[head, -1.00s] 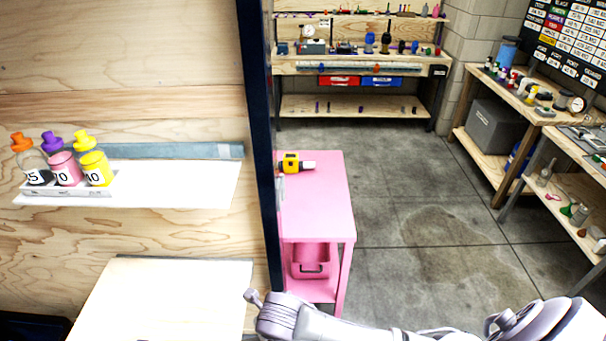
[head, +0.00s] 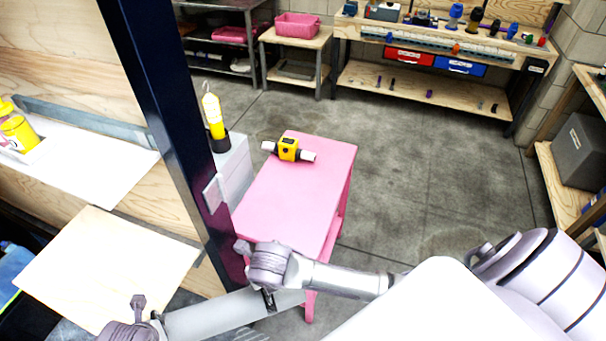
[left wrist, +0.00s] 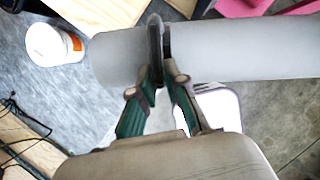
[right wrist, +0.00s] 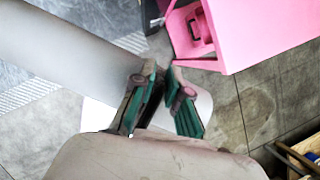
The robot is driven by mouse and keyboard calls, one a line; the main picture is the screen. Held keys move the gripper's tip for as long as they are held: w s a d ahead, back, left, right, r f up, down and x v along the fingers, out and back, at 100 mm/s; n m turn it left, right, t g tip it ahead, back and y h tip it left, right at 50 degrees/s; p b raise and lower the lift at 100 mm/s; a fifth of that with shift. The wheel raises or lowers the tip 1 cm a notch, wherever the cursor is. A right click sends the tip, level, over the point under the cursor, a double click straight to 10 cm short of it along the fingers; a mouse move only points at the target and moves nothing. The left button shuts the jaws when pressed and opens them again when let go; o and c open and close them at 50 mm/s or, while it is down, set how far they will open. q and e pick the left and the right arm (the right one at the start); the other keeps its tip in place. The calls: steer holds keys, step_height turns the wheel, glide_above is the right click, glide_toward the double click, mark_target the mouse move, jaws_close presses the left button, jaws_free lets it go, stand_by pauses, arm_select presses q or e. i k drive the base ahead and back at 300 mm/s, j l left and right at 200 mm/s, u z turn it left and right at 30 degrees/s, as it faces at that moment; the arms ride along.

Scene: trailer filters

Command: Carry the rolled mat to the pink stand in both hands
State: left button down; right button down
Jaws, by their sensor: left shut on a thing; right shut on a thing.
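The rolled mat (head: 212,314) is a light grey cylinder, held roughly level low in the head view, in front of the pink stand (head: 312,180). My left gripper (left wrist: 160,42) is shut around the mat (left wrist: 240,50) in the left wrist view. My right gripper (head: 268,298) is shut on the mat near its right end; the right wrist view shows its fingers (right wrist: 160,78) at the mat's (right wrist: 70,55) end. The pink stand's top holds a yellow and black device (head: 288,150) with white ends; the rest of the top is clear. The left gripper's fingers are hidden in the head view.
A dark post (head: 170,130) rises left of the stand, beside a grey box (head: 232,165) with a yellow lamp (head: 213,115). A wooden panel (head: 105,265) lies at the left. A workbench (head: 420,90) stands behind. Open concrete floor (head: 430,170) lies right of the stand.

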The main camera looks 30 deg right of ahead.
mark_target(312, 196)
steer(key=l+u, duration=0.15)
steer(key=l, duration=0.25)
steer(key=k+l+u, duration=0.15)
steer(key=l, duration=0.25)
steer(key=l+u, duration=0.15)
steer(key=l, duration=0.3)
steer(key=k+l+u, duration=0.15)
steer(key=l, duration=0.2)
steer(key=k+l+u, duration=0.15)
steer(key=l, duration=0.25)
steer(key=l+u, duration=0.2)
steer(key=l, duration=0.5)
steer(key=l+u, duration=0.25)
steer(key=l, duration=0.45)
steer(key=l+u, duration=0.2)
steer(key=l, duration=0.5)
steer(key=l+u, duration=0.2)
steer(key=l, duration=0.5)
steer(key=i+l, duration=0.15)
steer(key=i, duration=0.25)
